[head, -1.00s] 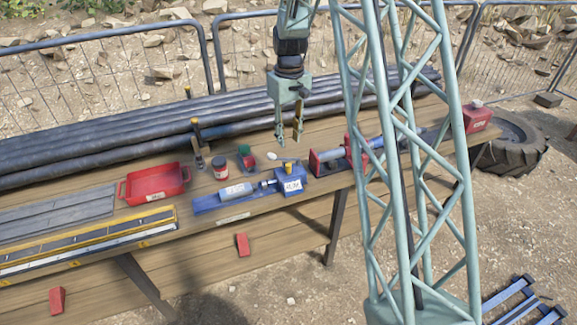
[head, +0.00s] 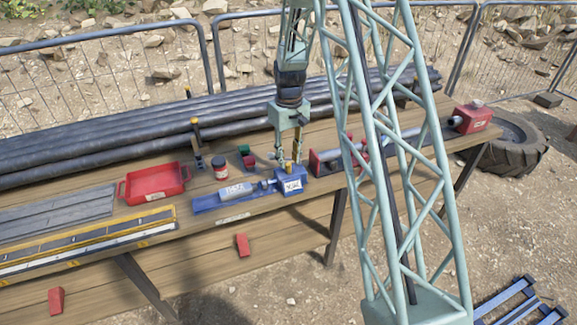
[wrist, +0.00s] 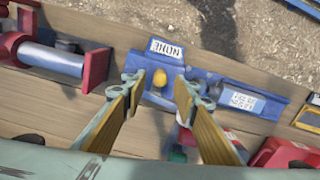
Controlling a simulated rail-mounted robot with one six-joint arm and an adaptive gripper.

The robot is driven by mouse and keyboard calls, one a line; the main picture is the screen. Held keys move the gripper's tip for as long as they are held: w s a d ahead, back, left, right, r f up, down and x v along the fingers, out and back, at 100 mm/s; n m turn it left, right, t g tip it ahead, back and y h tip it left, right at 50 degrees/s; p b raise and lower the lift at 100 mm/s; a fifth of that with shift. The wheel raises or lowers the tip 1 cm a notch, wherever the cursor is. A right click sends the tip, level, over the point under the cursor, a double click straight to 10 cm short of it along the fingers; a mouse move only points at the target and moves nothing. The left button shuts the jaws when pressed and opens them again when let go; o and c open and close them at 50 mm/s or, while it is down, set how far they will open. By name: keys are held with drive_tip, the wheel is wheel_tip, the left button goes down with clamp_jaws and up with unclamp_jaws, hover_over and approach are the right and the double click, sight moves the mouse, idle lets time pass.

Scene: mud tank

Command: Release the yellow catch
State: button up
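The yellow catch (wrist: 160,77) is a small rounded knob on top of the blue block (head: 291,182) at the right end of a blue fixture. It shows in the head view (head: 289,168) too, partly hidden by my fingers. My gripper (head: 289,160) points down at the catch. In the wrist view my gripper (wrist: 158,86) is open, with one finger to each side of the catch and a gap between. I cannot tell if the fingertips are level with it or just above. A grey cylinder (head: 236,191) lies in the blue fixture.
A red fixture (head: 325,163) with a pipe stands close on the right. A green-and-red item (head: 247,158), a red jar (head: 220,169) and a red tray (head: 155,184) are to the left. Black pipes (head: 100,142) lie along the bench's back.

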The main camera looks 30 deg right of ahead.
sight(289, 164)
drive_tip(key=shift+f, duration=1.8)
drive_tip(key=shift+c, duration=0.6)
clamp_jaws()
